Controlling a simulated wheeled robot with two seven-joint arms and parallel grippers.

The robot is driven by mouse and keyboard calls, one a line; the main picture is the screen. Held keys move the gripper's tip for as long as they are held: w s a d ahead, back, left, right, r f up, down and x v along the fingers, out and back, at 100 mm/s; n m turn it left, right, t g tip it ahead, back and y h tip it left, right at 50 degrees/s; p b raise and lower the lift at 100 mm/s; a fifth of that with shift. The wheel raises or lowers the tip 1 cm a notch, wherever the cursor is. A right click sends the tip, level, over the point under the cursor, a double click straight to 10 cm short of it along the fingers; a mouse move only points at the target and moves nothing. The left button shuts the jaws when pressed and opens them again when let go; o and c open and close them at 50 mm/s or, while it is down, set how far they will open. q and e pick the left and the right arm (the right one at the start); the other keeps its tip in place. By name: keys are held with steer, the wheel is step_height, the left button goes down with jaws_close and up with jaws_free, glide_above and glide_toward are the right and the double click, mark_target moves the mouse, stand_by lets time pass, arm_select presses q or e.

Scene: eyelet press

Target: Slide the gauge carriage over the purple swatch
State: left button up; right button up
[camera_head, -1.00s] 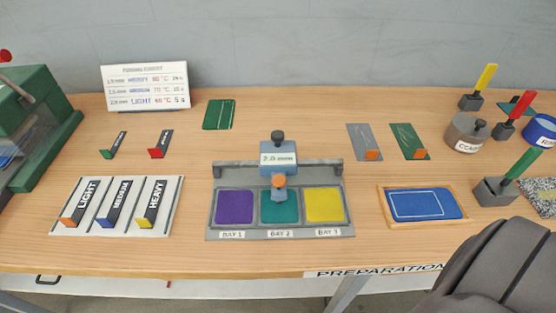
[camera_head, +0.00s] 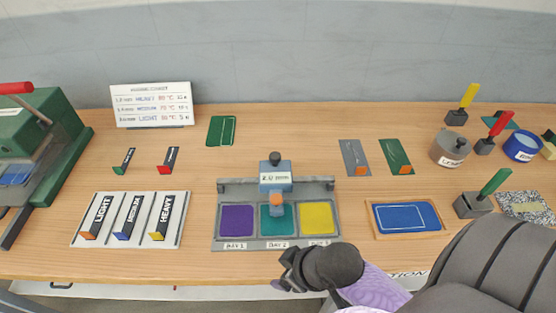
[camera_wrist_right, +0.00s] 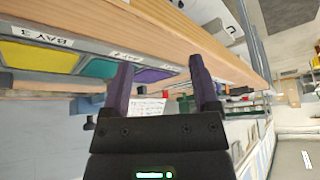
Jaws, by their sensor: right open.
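The gauge carriage (camera_head: 276,180) is a blue block with a dark knob, a white label and an orange tip. It sits on the grey rail of the gauge, over the teal swatch (camera_head: 278,220) in the middle bay. The purple swatch (camera_head: 237,220) lies in the left bay and the yellow swatch (camera_head: 318,217) in the right bay. My right gripper (camera_head: 285,270) is in front of the gauge near the table's front edge, apart from the carriage. In the right wrist view its two fingers (camera_wrist_right: 163,80) are spread and empty. My left gripper is not in view.
A rack of three labelled cards (camera_head: 128,220) lies left of the gauge. A blue pad in a wooden tray (camera_head: 407,218) lies to the right. A green press (camera_head: 45,140) stands at far left. Table behind the gauge is mostly clear.

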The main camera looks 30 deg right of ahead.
mark_target(277, 156)
steer(key=w+d+t+y, duration=0.1)
steer(key=w+d, duration=0.1)
steer(key=w+d+r+t, duration=0.1)
steer(key=w+d, duration=0.1)
steer(key=w, duration=0.1)
steer(key=shift+w+d+r+n+t+y, duration=0.1)
steer(key=shift+d+r+n+t+y, duration=0.1)
steer(key=shift+n+t+y, duration=0.15)
steer(key=w+d+r+m+t, duration=0.2)
steer(key=w+d+r+t, duration=0.3)
steer(key=w+d+r, duration=0.4)
steer(key=x, duration=0.2)
steer(key=f+b+x, duration=0.1)
steer(key=x, duration=0.2)
steer(key=b+x, duration=0.1)
steer(key=x, duration=0.2)
steer(key=shift+s+d+f, duration=0.1)
steer(key=shift+d+f, duration=0.2)
steer(key=shift+f, duration=0.15)
steer(key=shift+w+a, duration=0.1)
steer(key=shift+w, duration=0.2)
steer(key=c, duration=0.9)
jaws_close()
